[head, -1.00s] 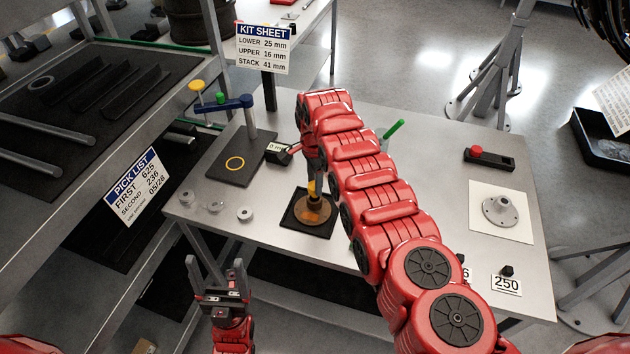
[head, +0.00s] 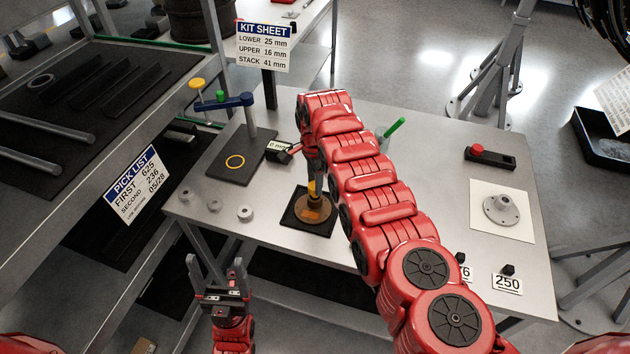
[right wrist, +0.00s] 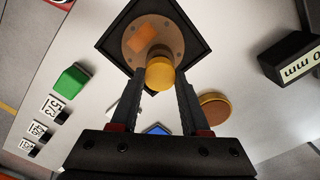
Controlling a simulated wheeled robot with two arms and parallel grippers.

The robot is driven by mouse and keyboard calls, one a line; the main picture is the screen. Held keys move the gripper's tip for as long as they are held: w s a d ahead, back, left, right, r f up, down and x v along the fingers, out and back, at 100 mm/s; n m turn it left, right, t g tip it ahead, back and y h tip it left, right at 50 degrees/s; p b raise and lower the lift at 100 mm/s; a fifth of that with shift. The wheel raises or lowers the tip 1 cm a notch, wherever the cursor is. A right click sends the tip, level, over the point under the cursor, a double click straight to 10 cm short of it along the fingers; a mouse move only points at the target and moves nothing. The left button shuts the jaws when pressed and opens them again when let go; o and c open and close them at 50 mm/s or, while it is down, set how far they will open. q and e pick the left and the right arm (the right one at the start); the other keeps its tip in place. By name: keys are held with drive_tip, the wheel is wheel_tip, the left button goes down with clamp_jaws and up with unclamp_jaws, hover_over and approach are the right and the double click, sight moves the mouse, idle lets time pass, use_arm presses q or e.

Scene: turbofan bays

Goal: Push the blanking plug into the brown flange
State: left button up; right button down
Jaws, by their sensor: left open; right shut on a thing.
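The brown flange (head: 314,209) stands on a black square pad on the table, its round base flat. In the right wrist view the flange (right wrist: 133,42) shows as a brown disc with bolt holes. My right gripper (head: 313,178) points down over the flange and is shut on the plug. How deep the plug sits cannot be told. My left gripper (head: 229,279) is open and empty, in front of the table edge.
Several small grey rings lie near the left edge. A grey flange (head: 501,208) on a white sheet and a red-button box (head: 489,157) are at the right.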

drive_tip(key=shift+f+b, duration=1.1)
drive_tip(key=shift+f, duration=0.05)
drive_tip(key=shift+c, duration=1.5)
unclamp_jaws()
drive_tip(key=shift+o, duration=0.2)
drive_tip(key=shift+o, duration=1.3)
wheel_tip(320, 180, up, 5)
drive_tip(key=p, duration=0.4)
drive_tip(key=shift+r+p, duration=0.65)
drive_tip(key=shift+r, duration=0.4)
